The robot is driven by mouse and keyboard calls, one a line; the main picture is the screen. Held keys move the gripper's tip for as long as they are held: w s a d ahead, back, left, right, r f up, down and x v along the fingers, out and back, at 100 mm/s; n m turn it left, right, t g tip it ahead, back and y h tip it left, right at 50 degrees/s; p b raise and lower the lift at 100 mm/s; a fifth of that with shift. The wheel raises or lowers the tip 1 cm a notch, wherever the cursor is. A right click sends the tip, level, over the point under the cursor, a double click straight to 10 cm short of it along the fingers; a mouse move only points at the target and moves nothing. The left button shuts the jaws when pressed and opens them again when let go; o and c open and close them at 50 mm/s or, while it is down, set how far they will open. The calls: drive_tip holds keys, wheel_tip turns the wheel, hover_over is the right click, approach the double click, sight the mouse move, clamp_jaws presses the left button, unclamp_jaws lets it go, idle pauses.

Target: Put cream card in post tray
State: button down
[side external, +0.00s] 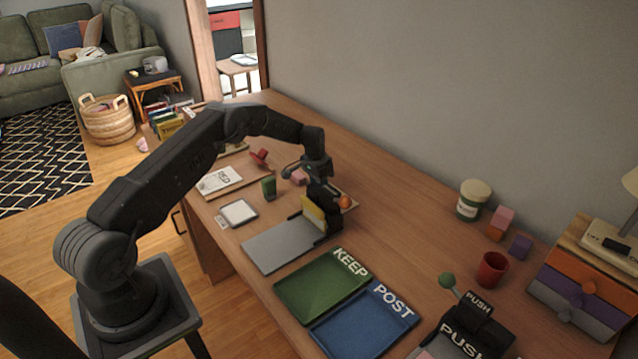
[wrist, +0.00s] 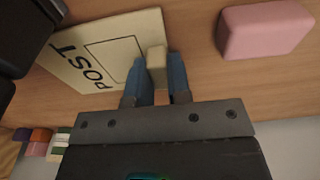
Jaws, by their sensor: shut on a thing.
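A cream card (wrist: 92,55) marked POST fills the upper left of the wrist view. Its small tab sits between the two fingers of my gripper (wrist: 157,72), which is shut on it. In the side view the card (side external: 313,215) shows as a pale yellow face below my gripper (side external: 318,195), close to dark parts and beside a flat grey panel. I cannot tell if its lower edge touches anything. The blue post tray (side external: 350,335) lies toward the front, right of the gripper, and its visible floor is empty.
The green keep tray (side external: 315,288) lies between the grey panel (side external: 280,247) and the post tray. A pink block (wrist: 265,30) is near my gripper. A black PUSH device (side external: 470,330) with a green knob stands right of the post tray. A red cup (side external: 492,270) stands behind it.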

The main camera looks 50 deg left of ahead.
drive_tip(key=c, duration=1.1)
unclamp_jaws()
drive_tip(key=shift+f, duration=0.1)
